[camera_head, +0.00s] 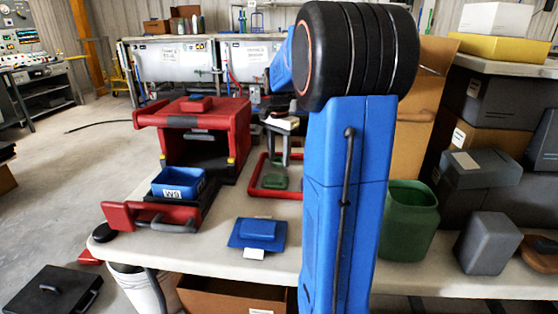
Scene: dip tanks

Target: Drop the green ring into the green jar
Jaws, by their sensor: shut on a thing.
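The green jar (408,222) stands upright on the right part of the table, just right of my blue arm, with its wide mouth open at the top. My gripper (279,157) is partly in view left of my arm, pointing down over the middle of the table, well to the left of the jar. It is shut on a small green piece (275,181), which looks like the green ring. The piece is small here, and its exact shape and height above the table are hard to tell.
A red frame (255,190) lies below my gripper. A red housing (205,135) with a blue bin (178,184) and a blue block (258,230) are to the left. A grey block (486,243) stands right of the jar. Dark boxes (478,168) crowd the right.

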